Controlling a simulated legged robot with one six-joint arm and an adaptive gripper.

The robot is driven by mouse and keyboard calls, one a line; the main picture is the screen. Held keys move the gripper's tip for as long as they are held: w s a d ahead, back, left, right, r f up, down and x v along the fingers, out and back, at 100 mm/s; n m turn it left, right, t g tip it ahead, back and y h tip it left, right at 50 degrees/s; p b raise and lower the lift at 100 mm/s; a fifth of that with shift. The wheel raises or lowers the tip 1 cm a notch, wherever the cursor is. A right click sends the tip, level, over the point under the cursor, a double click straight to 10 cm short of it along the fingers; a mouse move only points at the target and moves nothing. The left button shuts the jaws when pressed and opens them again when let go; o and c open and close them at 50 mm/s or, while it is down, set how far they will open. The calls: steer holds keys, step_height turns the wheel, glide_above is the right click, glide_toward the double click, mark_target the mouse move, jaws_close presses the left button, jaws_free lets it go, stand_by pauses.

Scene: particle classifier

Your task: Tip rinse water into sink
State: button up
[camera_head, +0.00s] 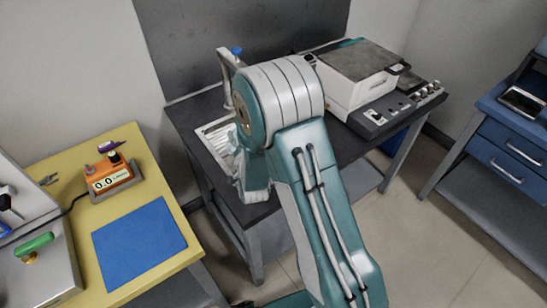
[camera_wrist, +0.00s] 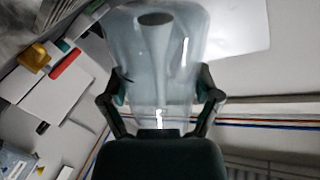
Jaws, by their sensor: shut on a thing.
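In the wrist view my gripper (camera_wrist: 160,105) is shut on a translucent grey-blue vessel (camera_wrist: 125,45), with one dark finger on each side of it. The vessel has a dark oval opening at the top of the picture. I cannot tell whether water is in it. In the head view the metallic sink (camera_head: 212,130) is set into the left part of the dark bench, beside a pale tap (camera_head: 227,68) with a blue knob. My arm hides the sink's right part. My gripper and the vessel cannot be made out clearly there.
A white and grey machine (camera_head: 358,75) stands on the right of the dark bench (camera_head: 182,112). At left, a yellow table (camera_head: 70,160) bears a blue mat (camera_head: 138,244) and an orange device (camera_head: 112,176) showing 0.0. A blue drawer cabinet (camera_head: 505,150) stands at right.

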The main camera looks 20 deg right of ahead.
steer(key=a+n, duration=0.1)
steer(key=r+n+b, duration=0.1)
steer(key=n, duration=0.1)
steer(key=shift+a+r+n, duration=0.3)
steer(key=shift+a, duration=0.05)
steer(key=shift+a+f+n+t+b, duration=0.15)
steer(key=shift+f+n+t+b, duration=0.1)
steer(key=shift+n, duration=0.3)
steer(key=shift+a+f+n+t+b, duration=0.15)
steer(key=shift+n+b, duration=0.1)
steer(key=shift+n, duration=0.3)
